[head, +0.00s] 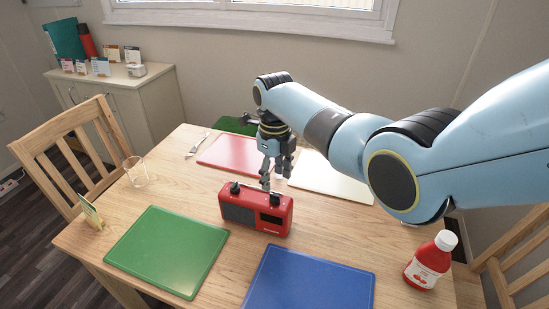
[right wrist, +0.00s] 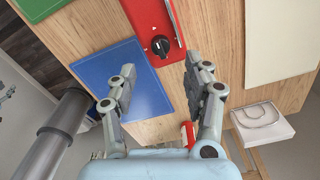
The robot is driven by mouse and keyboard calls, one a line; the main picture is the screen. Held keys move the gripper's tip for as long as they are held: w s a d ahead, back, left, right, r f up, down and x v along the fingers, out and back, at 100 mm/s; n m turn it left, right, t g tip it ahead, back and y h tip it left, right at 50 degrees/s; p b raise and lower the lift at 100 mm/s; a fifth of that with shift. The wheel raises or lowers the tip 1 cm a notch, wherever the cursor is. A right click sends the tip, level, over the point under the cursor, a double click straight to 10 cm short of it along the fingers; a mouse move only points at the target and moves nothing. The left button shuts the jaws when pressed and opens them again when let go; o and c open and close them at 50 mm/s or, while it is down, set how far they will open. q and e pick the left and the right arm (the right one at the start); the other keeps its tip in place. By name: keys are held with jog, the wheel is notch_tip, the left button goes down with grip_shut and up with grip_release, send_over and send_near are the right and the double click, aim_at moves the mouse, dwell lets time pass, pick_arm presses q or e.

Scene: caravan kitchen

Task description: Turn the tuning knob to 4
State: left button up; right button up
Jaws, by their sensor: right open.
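A red radio (head: 252,212) stands on the wooden table, with a dark speaker grille on its front and black knobs on its top. The right wrist view shows the red top of the radio (right wrist: 150,18) with a round black tuning knob (right wrist: 160,46) that has a light pointer mark. The numbers around it are too small to read. My right gripper (head: 274,179) is just above the radio's right end, pointing down. In the right wrist view its two fingers (right wrist: 160,66) are spread apart, with the knob beyond and between them, untouched. My left gripper is out of view.
Green (head: 168,250), blue (head: 310,285), red (head: 232,153) and white (head: 322,178) boards lie around the radio. A red bottle (head: 428,262) stands at the right, a glass (head: 136,171) at the left. Wooden chairs flank the table (head: 218,262).

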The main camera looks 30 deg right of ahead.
aim_at(274, 194)
notch_tip(274, 194, up, 5)
jog(key=shift+r, duration=0.15)
dwell(0.5)
